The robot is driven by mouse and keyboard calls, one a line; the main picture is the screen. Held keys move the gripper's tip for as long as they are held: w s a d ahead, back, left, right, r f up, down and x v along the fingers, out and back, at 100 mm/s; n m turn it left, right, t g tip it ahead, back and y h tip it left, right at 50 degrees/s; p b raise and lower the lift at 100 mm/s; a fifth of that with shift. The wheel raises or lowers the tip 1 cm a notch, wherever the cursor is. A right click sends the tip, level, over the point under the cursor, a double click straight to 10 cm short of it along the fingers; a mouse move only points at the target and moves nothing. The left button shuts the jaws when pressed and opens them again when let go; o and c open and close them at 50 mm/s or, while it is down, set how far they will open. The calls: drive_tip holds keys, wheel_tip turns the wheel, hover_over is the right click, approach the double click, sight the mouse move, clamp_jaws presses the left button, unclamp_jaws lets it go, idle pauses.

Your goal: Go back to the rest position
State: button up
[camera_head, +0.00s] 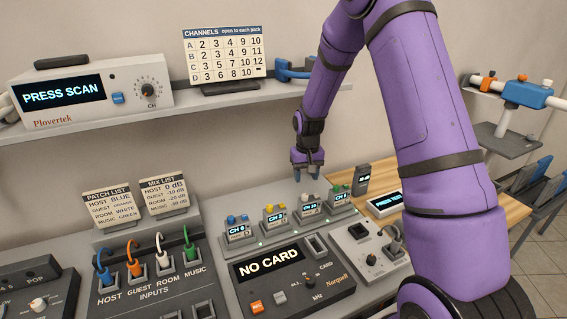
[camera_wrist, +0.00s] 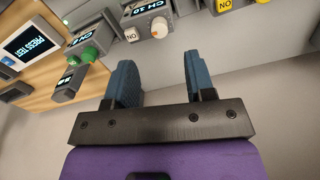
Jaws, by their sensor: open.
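My gripper (camera_head: 308,177) hangs down behind the row of small channel packs, close to the back wall and below the shelf. In the wrist view its two blue fingers (camera_wrist: 156,80) stand apart with nothing between them. A pack reading CH 10 with a white knob (camera_head: 308,208) is just in front of it in the head view. A pack with green knobs (camera_head: 340,200) stands to the right. Packs with yellow knobs (camera_head: 274,220) and blue knobs (camera_head: 238,230) stand to the left. I cannot tell whether the gripper touches any pack.
Above is a shelf (camera_head: 200,107) with the Plovertek scanner (camera_head: 95,92) and a channels chart (camera_head: 225,55). Below are the NO CARD recorder (camera_head: 290,280) and the inputs panel (camera_head: 150,285) with coloured plugs. A PRESS TEST display (camera_head: 385,204) lies on the wooden table (camera_head: 490,205) at right.

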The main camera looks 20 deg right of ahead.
drive_tip(key=s+a+r+t, duration=0.1)
drive_tip(key=s+a+r, duration=0.1)
drive_tip(key=s+r, duration=0.35)
drive_tip(key=s+a+r+n+t, duration=0.1)
drive_tip(key=s+r, duration=0.2)
drive_tip(key=r, duration=0.6)
drive_tip(key=s+a+r+t, duration=0.15)
drive_tip(key=s+r, duration=0.25)
drive_tip(key=r, duration=0.4)
drive_tip(key=s+a+r+t, duration=0.1)
drive_tip(key=s+r, duration=0.3)
drive_tip(key=s, duration=0.7)
drive_tip(key=s+a+r+n, duration=0.1)
drive_tip(key=s+r, duration=0.3)
drive_tip(key=s, duration=0.6)
drive_tip(key=shift+s+a+t, duration=0.35)
drive_tip(key=shift+a, duration=0.4)
drive_tip(key=shift+w+r, duration=0.1)
drive_tip(key=shift+r, duration=0.05)
